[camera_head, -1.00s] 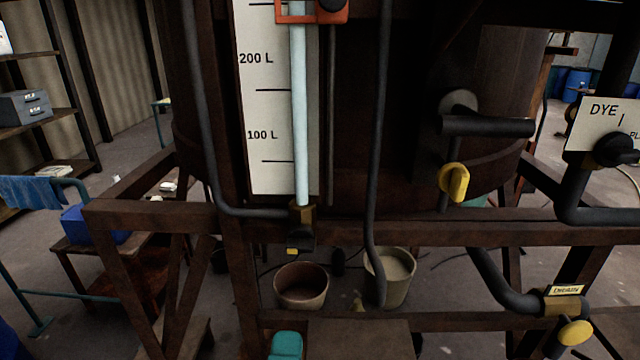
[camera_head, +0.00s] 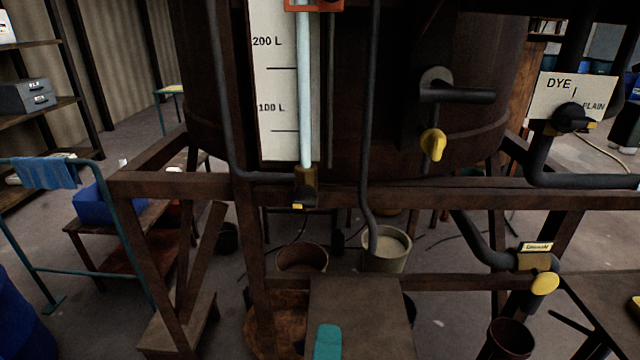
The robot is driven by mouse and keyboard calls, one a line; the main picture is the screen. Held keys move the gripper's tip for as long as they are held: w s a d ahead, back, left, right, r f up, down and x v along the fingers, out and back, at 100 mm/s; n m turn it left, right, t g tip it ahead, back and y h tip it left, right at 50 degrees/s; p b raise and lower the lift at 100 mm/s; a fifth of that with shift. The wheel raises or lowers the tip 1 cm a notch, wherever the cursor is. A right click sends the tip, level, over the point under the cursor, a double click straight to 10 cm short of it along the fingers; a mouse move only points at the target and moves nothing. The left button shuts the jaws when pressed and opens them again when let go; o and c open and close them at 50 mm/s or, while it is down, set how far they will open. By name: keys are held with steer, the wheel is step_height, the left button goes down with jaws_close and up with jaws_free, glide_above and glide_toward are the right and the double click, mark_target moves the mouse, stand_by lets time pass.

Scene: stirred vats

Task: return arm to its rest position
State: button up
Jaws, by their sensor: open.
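Neither my arm nor my gripper shows in the head view. In front of me stands a dark vat (camera_head: 340,145) on a brown timber frame (camera_head: 400,193). A level gauge with a pale tube (camera_head: 306,95) and litre marks runs down its front. To its right is a dark tap with a yellow lever (camera_head: 433,144).
A yellow-handled drain valve (camera_head: 544,284) and a DYE/PLAIN board (camera_head: 572,97) are at the right. A brown platform (camera_head: 362,300) with a teal object (camera_head: 328,342) is low in front. Buckets (camera_head: 387,248) stand below the vat. A teal rail (camera_head: 110,235) is at the left.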

steer(key=s+d+f+m+g+h, duration=0.25)
steer(key=d+f+m+g, duration=0.65)
steer(key=d+f, duration=1.05)
steer(key=s+d+f+m+g+y, duration=0.2)
steer(key=s+d+f+m+g, duration=0.1)
steer(key=s+f, duration=0.3)
steer(key=s+d+f+m+g+y, duration=0.2)
steer(key=s+d+f+m+g, duration=0.1)
steer(key=s, duration=0.6)
step_height(320, 180, down, 3)
steer(key=shift+d+r+m, duration=0.15)
steer(key=shift+d+m, duration=0.45)
steer(key=shift+d, duration=0.1)
